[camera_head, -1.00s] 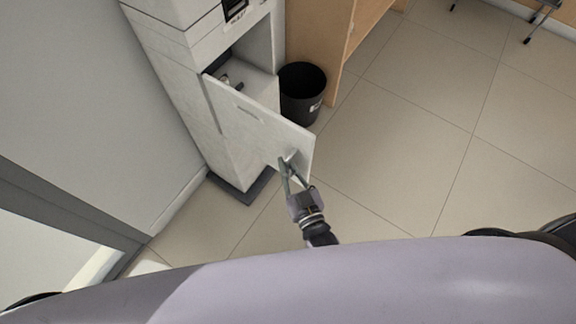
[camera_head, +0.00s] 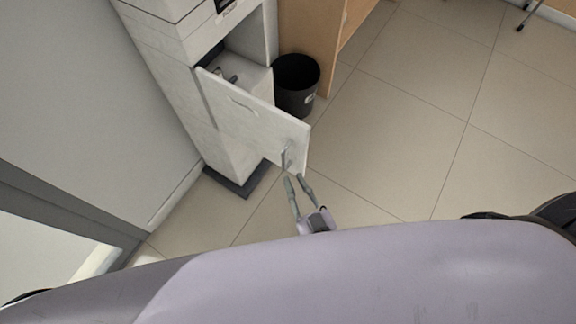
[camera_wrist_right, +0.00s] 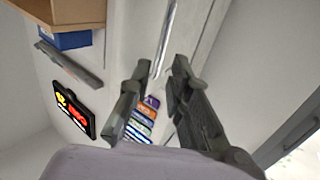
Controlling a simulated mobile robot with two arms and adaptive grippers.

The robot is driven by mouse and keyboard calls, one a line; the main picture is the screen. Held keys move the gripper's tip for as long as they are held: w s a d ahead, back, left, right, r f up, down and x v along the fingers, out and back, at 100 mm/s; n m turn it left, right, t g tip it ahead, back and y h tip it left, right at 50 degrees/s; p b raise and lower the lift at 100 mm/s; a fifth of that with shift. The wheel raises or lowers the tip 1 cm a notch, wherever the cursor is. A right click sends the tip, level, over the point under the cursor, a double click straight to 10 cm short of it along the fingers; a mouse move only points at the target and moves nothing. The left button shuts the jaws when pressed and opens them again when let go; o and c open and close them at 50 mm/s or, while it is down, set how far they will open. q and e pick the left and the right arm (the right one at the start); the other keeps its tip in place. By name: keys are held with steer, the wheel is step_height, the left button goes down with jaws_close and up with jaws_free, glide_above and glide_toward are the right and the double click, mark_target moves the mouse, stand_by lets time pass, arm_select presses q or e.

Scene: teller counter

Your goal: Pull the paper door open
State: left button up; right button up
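The paper door (camera_head: 252,115) is a pale panel on the front of a white machine (camera_head: 180,85). It stands swung wide open, and the dark-edged compartment (camera_head: 240,66) behind it shows. Its small metal handle (camera_head: 287,156) is near the free edge; it also shows as a silver bar in the right wrist view (camera_wrist_right: 163,38). The parted fingers also show in the right wrist view (camera_wrist_right: 158,72). My left gripper is out of view.
A black bin (camera_head: 297,85) stands behind the door beside a wooden desk panel (camera_head: 310,40). Tiled floor (camera_head: 400,140) to the right is clear. A grey wall (camera_head: 80,100) runs along the left.

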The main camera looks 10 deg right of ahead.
steer(key=v, duration=0.4)
steer(key=shift+w, duration=0.1)
stand_by(0.4)
steer(key=s+d+f+g, duration=0.2)
steer(key=s+f+g, duration=0.1)
steer(key=f, duration=0.5)
steer(key=s+d+f+g+h, duration=0.1)
steer(key=s+f+g, duration=0.15)
steer(key=f, duration=0.65)
steer(key=s+d+f+g, duration=0.2)
steer(key=f+g, duration=0.2)
steer(key=f, duration=0.4)
steer(key=s+d+f+g+h, duration=0.1)
steer(key=s+d+f+g, duration=0.2)
steer(key=s+d+f, duration=0.2)
steer(key=s+d+f+g+h, duration=0.2)
steer(key=s+d+f+g, duration=0.2)
steer(key=s, duration=0.6)
step_height(320, 180, down, 3)
steer(key=shift+d+r, duration=0.15)
steer(key=shift+d, duration=0.45)
